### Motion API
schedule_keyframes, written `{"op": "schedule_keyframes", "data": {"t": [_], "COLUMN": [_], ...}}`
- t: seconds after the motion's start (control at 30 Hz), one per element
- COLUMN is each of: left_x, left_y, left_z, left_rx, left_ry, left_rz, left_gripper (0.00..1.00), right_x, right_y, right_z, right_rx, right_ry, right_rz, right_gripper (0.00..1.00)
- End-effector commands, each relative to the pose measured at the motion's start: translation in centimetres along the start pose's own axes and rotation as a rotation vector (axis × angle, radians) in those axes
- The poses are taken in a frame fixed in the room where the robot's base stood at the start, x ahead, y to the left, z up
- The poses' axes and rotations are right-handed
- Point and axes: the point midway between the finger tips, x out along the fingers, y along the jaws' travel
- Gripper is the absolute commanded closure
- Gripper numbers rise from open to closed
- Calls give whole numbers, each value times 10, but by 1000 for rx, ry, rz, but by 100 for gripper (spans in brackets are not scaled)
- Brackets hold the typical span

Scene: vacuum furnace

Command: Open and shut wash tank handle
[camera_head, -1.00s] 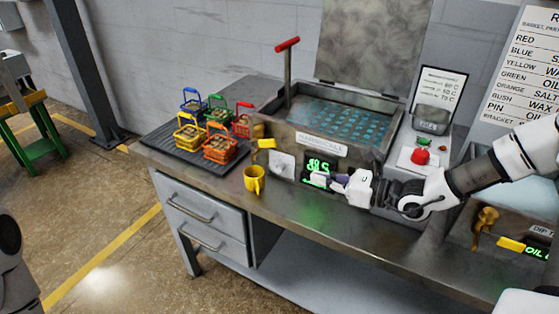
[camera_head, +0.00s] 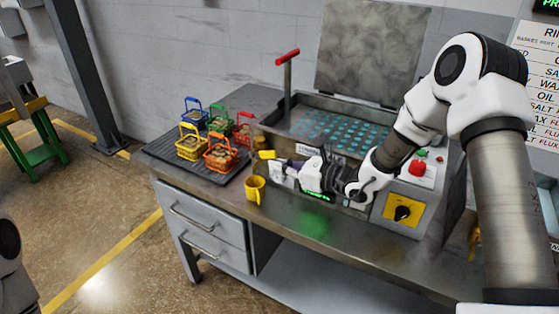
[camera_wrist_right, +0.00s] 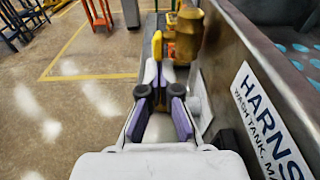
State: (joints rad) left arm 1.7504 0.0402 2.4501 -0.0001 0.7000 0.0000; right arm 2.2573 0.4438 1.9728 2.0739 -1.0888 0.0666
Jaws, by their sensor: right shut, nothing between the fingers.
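The wash tank (camera_head: 345,108) is an open metal basin with perforated blue-green water inside and its lid raised behind it. A yellow valve handle (camera_head: 267,155) sticks out at its front left corner. In the right wrist view the yellow handle (camera_wrist_right: 157,45) stands just beyond my fingertips, beside a brass valve body (camera_wrist_right: 188,38). My right gripper (camera_head: 285,163) is shut and empty along the tank's front, pointing left at the handle; it also shows in the wrist view (camera_wrist_right: 159,74). I cannot tell whether it touches the handle. My left gripper is not in view.
A red-topped lever (camera_head: 287,58) rises at the tank's back left. Several coloured baskets (camera_head: 221,155) stand on a dark mat left of the tank. A yellow rotary switch (camera_head: 403,211) is at the right.

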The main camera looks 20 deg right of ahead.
Motion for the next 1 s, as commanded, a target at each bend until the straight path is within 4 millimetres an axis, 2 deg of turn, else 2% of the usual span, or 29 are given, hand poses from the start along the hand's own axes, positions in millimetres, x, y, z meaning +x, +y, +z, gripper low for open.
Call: {"op": "schedule_keyframes", "data": {"t": [0.33,1.0], "left_x": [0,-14], "left_y": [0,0], "left_z": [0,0], "left_rx": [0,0], "left_ry": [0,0], "left_rz": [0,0], "left_gripper": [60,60], "right_x": [0,-1], "right_y": [0,0], "right_z": [0,10], "right_rx": [-1,-1], "right_ry": [2,100], "right_rz": [0,0], "right_gripper": [100,100]}}
